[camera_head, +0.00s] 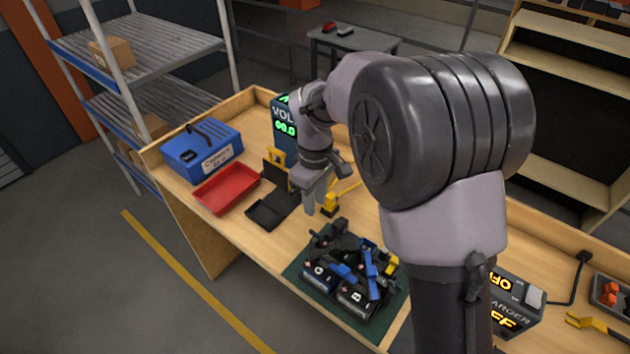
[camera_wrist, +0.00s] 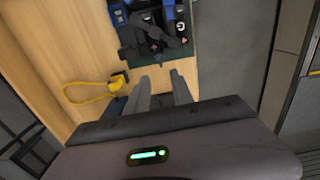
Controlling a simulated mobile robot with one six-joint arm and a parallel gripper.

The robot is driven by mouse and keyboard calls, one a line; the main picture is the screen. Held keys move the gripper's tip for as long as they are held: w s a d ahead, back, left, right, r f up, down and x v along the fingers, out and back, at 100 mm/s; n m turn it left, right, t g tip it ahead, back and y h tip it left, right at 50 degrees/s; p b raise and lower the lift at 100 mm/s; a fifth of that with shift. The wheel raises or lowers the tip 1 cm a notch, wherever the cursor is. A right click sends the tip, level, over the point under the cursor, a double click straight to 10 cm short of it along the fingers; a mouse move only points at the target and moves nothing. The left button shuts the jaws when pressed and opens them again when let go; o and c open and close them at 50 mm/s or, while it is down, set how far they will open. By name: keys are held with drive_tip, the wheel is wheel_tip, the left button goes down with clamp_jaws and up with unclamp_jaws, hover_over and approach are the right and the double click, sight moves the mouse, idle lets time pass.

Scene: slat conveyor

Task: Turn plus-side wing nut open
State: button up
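Dark battery blocks marked "G" and "B" (camera_head: 357,299) sit on a dark green mat (camera_head: 293,268) on the wooden bench, with blue and black clamp-like parts on top. The same batteries appear at the top of the wrist view (camera_wrist: 183,12), on the green mat (camera_wrist: 127,38). The wing nut on the plus side is too small to make out in either view. My gripper (camera_head: 316,203) points down above the bench, behind and left of the batteries. In the wrist view my gripper (camera_wrist: 161,77) shows two separated fingers with nothing between them. It is apart from the batteries.
A yellow lead (camera_wrist: 85,92) lies near the fingers. A red tray (camera_head: 226,189), a blue toolbox (camera_head: 203,152) and a voltmeter (camera_head: 284,140) stand further back on the bench. A charger (camera_head: 515,305) is at the right. Bare wood (camera_head: 270,237) lies left of the mat.

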wheel_tip(320, 180, up, 6)
drive_tip(key=shift+f+p, duration=0.1)
drive_tip(key=shift+p, duration=0.3)
